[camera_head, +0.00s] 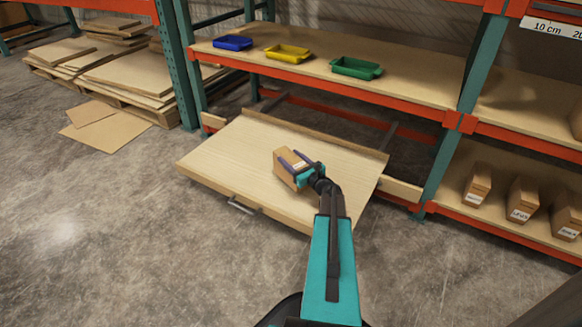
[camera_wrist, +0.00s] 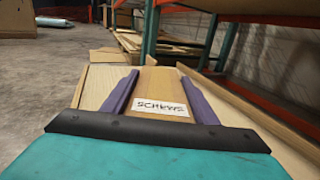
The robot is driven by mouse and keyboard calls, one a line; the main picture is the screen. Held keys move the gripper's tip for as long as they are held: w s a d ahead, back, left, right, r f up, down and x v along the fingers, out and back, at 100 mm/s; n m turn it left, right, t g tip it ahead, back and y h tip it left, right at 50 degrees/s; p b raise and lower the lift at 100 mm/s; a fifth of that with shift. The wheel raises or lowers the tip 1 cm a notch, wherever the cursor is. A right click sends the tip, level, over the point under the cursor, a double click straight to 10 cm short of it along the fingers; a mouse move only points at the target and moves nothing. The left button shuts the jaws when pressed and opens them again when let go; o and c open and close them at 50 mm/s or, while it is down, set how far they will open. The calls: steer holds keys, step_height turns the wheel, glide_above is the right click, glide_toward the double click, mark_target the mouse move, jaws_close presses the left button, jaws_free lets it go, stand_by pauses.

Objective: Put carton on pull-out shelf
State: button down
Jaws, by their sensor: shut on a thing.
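The pull-out shelf (camera_head: 240,150) is a light wooden board drawn out from the rack, with a metal handle on its front edge. It also shows in the wrist view (camera_wrist: 95,88). A brown carton (camera_head: 287,168) is over the middle-right part of the shelf. My gripper (camera_head: 293,161) is shut on the carton, with its purple fingers along both sides. In the wrist view the carton (camera_wrist: 158,88) sits between the fingers, and a white label reading "SCREWS" faces me. I cannot tell whether the carton's underside touches the board.
Blue (camera_head: 232,42), yellow (camera_head: 288,52) and green (camera_head: 356,67) trays stand on the shelf above. Several labelled cartons (camera_head: 522,199) stand on the lower right shelf. A green rack post (camera_head: 452,140) rises right of the pull-out shelf. The board's left side is clear.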

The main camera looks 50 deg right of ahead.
steer(key=shift+r, duration=0.15)
steer(key=shift+f+b, duration=0.9)
steer(key=shift+f, duration=0.85)
steer(key=shift+f, duration=0.15)
steer(key=c, duration=0.7)
jaws_free()
steer(key=s+p, duration=0.1)
steer(key=s, duration=0.3)
steer(key=s+a+p, duration=0.1)
steer(key=s, duration=0.3)
steer(key=s+p, duration=0.1)
steer(key=s, duration=0.3)
steer(key=shift+a, duration=0.4)
